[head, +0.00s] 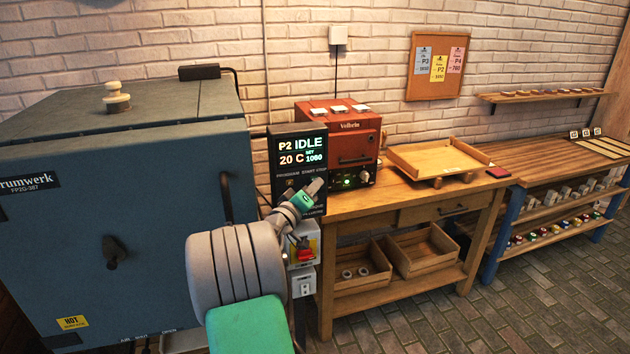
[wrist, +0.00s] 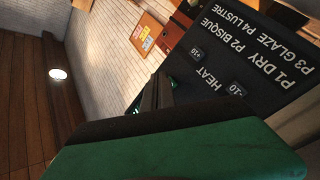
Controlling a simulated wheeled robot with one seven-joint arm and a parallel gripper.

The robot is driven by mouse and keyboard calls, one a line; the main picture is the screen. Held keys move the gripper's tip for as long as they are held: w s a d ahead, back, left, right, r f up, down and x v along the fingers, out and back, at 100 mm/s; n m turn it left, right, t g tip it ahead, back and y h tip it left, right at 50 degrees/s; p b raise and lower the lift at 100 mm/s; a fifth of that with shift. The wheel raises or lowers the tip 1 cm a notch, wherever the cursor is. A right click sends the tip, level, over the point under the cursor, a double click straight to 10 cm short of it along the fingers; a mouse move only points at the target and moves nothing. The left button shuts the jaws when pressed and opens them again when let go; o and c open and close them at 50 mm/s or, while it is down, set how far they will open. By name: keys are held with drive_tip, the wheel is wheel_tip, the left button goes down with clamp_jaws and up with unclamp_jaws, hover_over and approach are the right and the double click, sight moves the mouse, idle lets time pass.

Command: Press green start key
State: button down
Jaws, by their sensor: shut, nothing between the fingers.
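The kiln control panel (head: 285,160) stands at the right side of the blue kiln. Its display (head: 302,151) reads P2 IDLE, 20 C, set 1060. PROGRAM, START and STOP labels show below it. My gripper (head: 318,187) is shut and empty, in front of the panel's lower right part. It hides most of the key row, and I cannot make out the green start key in the head view. In the wrist view, my dark fingers (wrist: 158,92) reach beside the panel face (wrist: 245,65), which shows upside down with -10 and +10 keys and a HEAT label.
The blue kiln (head: 110,200) fills the left. A red switch (head: 304,250) sits below the panel. A small red kiln (head: 340,135) and a wooden tray (head: 437,160) stand on the bench to the right. The floor (head: 510,300) at front right is clear.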

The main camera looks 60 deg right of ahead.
drive_tip(key=shift+w+d, duration=0.25)
drive_tip(key=shift+w, duration=0.05)
idle(0.5)
drive_tip(key=shift+s+a, duration=0.1)
drive_tip(key=shift+s+a+b, duration=0.45)
drive_tip(key=shift+s+a, duration=0.1)
idle(0.3)
drive_tip(key=s+a, duration=0.3)
drive_tip(key=shift+s+a+b, duration=0.2)
drive_tip(key=shift+b, duration=0.2)
idle(0.6)
